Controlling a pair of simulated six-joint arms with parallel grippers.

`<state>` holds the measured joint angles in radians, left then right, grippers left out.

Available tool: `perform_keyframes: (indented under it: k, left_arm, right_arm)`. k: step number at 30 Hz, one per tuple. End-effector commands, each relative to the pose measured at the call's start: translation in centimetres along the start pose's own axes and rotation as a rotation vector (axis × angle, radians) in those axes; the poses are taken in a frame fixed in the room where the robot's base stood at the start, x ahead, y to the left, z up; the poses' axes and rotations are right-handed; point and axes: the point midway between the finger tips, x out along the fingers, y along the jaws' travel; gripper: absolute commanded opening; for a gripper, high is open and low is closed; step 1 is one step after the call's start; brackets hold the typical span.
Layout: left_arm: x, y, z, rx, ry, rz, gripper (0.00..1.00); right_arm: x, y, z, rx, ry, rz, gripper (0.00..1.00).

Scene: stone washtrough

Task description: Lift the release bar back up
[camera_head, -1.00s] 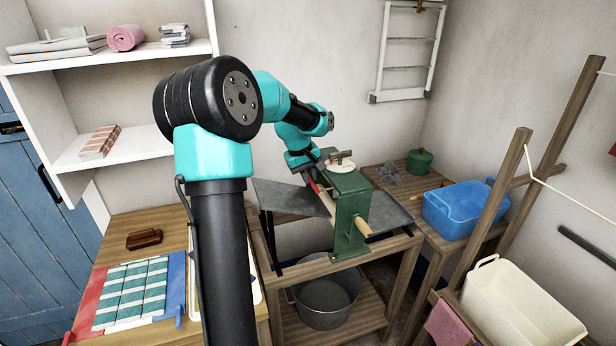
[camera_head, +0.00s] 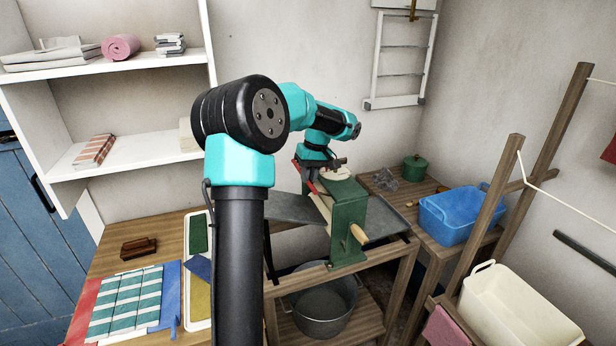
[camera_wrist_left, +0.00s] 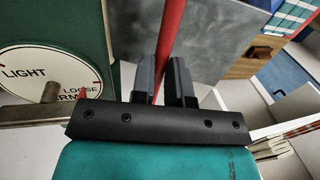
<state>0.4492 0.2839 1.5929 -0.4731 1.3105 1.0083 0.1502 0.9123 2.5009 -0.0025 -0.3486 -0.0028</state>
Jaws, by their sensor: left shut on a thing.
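The green wringer (camera_head: 348,222) stands on a wooden bench, with a round pale dial on top. The dial (camera_wrist_left: 42,68) shows "LIGHT" and "LOOSE" in the left wrist view, with a metal crossbar by it. The release bar is red and slim (camera_wrist_left: 172,30), at the wringer's left side. My left gripper (camera_wrist_left: 166,78) is shut on it, one dark finger on each side. In the head view my left gripper (camera_head: 316,164) is beside the wringer's top and partly hides the bar. My right gripper is in neither view.
Grey metal boards (camera_head: 290,208) flank the wringer, and its wooden crank handle (camera_head: 359,234) sticks out in front. A metal tub (camera_head: 322,302) sits below. A blue basin (camera_head: 452,214) and a green pot (camera_head: 414,168) stand to the right. White shelves (camera_head: 130,150) rise at the left.

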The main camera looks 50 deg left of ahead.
Motion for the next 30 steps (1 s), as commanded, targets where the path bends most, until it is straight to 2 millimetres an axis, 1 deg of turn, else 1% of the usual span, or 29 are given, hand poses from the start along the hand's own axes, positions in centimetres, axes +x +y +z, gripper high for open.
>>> perform_keyframes:
  k: [7, 8, 15, 16, 25, 30]
  left_arm:
    - [-0.1, 0.0, 0.0, 0.000, 0.001, 0.002, 0.00]
    - [-0.1, 0.0, 0.0, 0.000, 0.001, 0.003, 0.16]
    - [-0.1, 0.0, 0.0, 0.000, 0.001, 0.003, 0.39]
    - [-0.1, 0.0, 0.0, 0.000, 0.001, 0.003, 0.40]
    - [-0.3, 0.0, 0.0, 0.000, 0.001, 0.003, 0.40]
    - [-1.7, 0.1, 0.0, 0.001, 0.003, 0.004, 0.40]
  right_arm:
    - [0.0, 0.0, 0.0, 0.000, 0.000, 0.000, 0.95]
    - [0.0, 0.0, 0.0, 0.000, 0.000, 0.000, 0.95]
    - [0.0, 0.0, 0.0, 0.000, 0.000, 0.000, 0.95]
    - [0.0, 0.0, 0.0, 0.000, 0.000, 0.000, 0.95]
    - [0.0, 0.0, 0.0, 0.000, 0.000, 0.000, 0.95]
    - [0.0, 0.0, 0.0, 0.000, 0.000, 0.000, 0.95]
